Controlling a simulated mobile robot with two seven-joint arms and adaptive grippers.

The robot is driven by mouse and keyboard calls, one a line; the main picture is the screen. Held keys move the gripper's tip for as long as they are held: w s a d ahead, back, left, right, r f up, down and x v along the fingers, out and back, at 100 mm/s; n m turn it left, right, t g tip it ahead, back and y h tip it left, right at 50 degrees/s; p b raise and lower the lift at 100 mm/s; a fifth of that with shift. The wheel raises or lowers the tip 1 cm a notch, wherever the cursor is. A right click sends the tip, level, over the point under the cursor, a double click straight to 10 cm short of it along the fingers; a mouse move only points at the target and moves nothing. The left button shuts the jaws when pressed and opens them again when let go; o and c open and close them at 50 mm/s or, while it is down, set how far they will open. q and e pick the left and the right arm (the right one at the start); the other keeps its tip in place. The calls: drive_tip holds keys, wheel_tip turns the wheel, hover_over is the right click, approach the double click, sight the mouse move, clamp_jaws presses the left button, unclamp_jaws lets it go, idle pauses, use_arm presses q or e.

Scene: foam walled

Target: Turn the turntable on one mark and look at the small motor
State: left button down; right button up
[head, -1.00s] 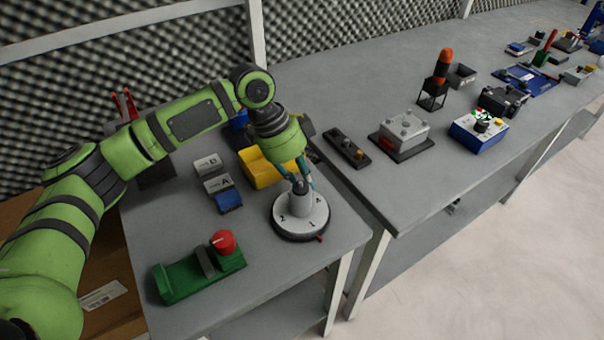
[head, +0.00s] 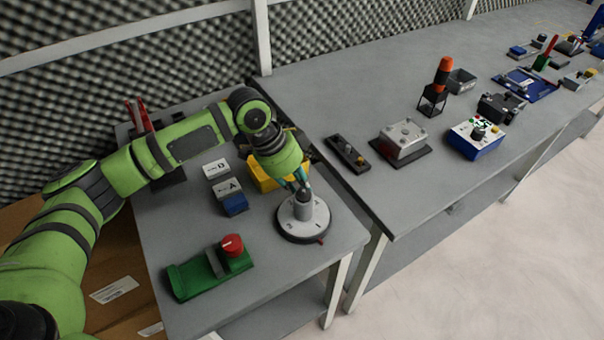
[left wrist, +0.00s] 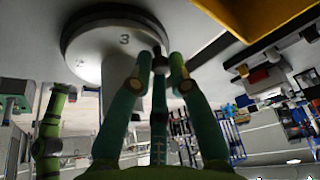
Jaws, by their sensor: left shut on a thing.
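The turntable (head: 294,228) is a round disc with a white numbered top, a dark rim and a grey central post. It stands near the front right corner of the left table. In the left wrist view the fingers (left wrist: 158,70) close in below the disc (left wrist: 100,42), where a "3" shows. A small red pointer (head: 321,242) sits at the disc's front edge. I cannot make out a small motor. My right gripper is not in view.
A green block with a red button (head: 210,270) lies front left of the turntable. A second table (head: 330,100) to the right holds several devices.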

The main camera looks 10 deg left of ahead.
sight(283, 204)
use_arm(q)
drive_tip(key=shift+s+a+r+n+t+y+p, duration=0.15)
drive_tip(key=shift+s+a+r+n+t+p, duration=0.2)
drive_tip(key=shift+n+p, duration=1.15)
drive_tip(key=shift+s+a+r+n+t+y+p, duration=0.15)
drive_tip(key=shift+a+n+t+p, duration=0.45)
drive_tip(key=shift+p, duration=1.7)
drive_tip(key=n+p, duration=0.1)
drive_tip(key=p, duration=0.1)
drive_tip(key=n+p, duration=0.1)
drive_tip(key=p, duration=0.1)
drive_tip(key=s+n+t+y+p, duration=0.1)
drive_tip(key=n+p, duration=0.1)
drive_tip(key=shift+s+a+f, duration=0.1)
drive_tip(key=shift+a, duration=0.15)
drive_tip(key=n+p, duration=0.1)
drive_tip(key=p, duration=0.1)
drive_tip(key=s+n+y+p, duration=0.1)
drive_tip(key=p, duration=0.1)
drive_tip(key=n+p, duration=0.1)
drive_tip(key=shift+s+a+n+y+p, duration=0.15)
drive_tip(key=shift+s+n+y+p, duration=0.15)
drive_tip(key=shift+n+p, duration=0.1)
drive_tip(key=shift+s+f+n+t+y+p, duration=0.15)
drive_tip(key=shift+s+n+y+p, duration=0.1)
drive_tip(key=shift+n+p, duration=0.35)
drive_tip(key=shift+s+n+t+y+p, duration=0.15)
drive_tip(key=shift+n+y+p, duration=0.1)
drive_tip(key=shift+n+p, duration=0.35)
